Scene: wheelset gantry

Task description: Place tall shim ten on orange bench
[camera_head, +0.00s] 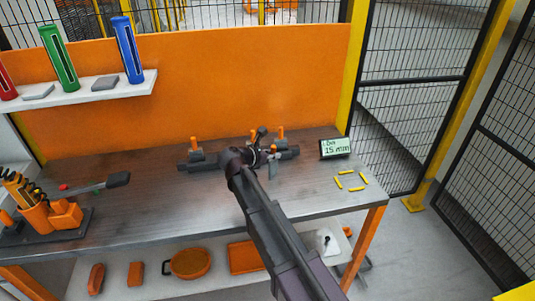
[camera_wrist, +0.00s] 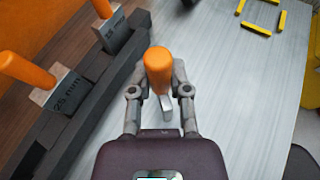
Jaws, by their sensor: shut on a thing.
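My gripper (camera_wrist: 160,92) is shut on an orange-handled shim (camera_wrist: 158,66) in the wrist view. The shim's grey metal end shows between the fingers; its marking is hidden. It is held over the grey bench top, beside a dark rack (camera_wrist: 92,108); I cannot tell whether it touches the bench. Two other orange-handled shims stand in the rack, one marked 25 mm (camera_wrist: 65,98), the other with a partly readable mm marking (camera_wrist: 117,36). In the head view, my gripper (camera_head: 268,158) is at the rack's right part. The orange bench (camera_head: 160,205) has a grey top and orange legs.
Yellow corner strips (camera_head: 350,187) mark an empty square at the bench's right. A small display (camera_head: 335,148) reading 15 mm stands behind it. An orange tool holder (camera_head: 45,212) and a dark-headed tool (camera_head: 117,180) are at the left. A shelf (camera_head: 105,93) holds coloured cylinders.

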